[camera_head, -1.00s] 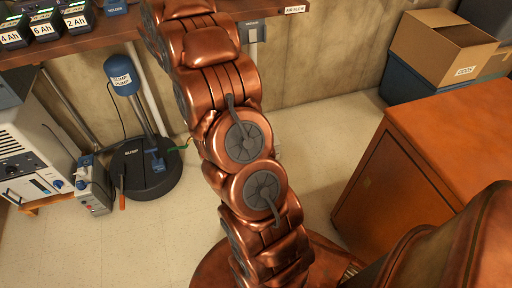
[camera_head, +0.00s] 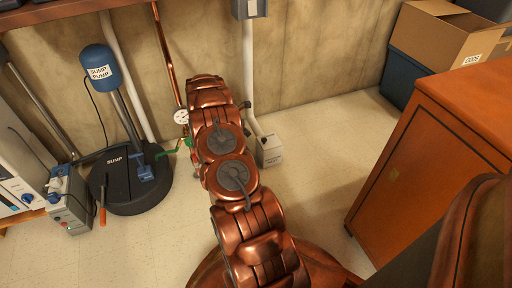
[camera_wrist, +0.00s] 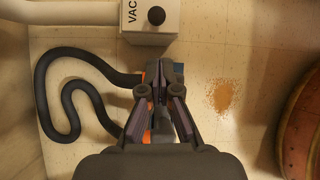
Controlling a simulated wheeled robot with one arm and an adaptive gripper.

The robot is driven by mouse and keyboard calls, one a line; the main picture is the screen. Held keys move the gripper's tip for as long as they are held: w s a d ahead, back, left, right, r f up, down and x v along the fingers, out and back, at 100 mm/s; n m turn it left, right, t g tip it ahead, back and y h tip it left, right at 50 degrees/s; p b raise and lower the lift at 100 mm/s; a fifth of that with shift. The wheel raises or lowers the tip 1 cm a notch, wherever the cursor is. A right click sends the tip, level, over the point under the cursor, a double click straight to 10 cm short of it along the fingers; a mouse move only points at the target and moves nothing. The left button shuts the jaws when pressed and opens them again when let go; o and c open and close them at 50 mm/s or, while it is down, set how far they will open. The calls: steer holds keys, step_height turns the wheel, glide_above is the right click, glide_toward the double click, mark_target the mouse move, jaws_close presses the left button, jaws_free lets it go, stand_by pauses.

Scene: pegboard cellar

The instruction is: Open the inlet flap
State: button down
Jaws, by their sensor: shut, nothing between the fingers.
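A white box labelled VAC (camera_wrist: 140,28) with a round black knob (camera_wrist: 156,15) on its face is at the top of the wrist view. A white pipe runs into it from the left. In the head view a white box (camera_head: 269,151) stands low by the wall at the foot of a white pipe, right of my arm. I cannot make out a separate flap outline. My gripper (camera_wrist: 161,90) is shut and empty, below the VAC box in the wrist view and apart from the knob. In the head view my arm hides my gripper.
A black hose (camera_wrist: 68,98) loops on the floor, its end partly hidden behind my fingers. Brown debris (camera_wrist: 223,97) lies to the right. The sump pump (camera_head: 128,176) stands left of my arm, an orange cabinet (camera_head: 430,150) to the right. Floor between is clear.

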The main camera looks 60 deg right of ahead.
mark_target(262, 145)
steer(key=b+x, duration=0.4)
steer(key=x, duration=0.6)
steer(key=shift+d, duration=0.1)
steer(key=shift+s+d+f, duration=0.1)
steer(key=shift+d+f, duration=0.1)
steer(key=shift+f, duration=0.05)
steer(key=shift+r, duration=0.1)
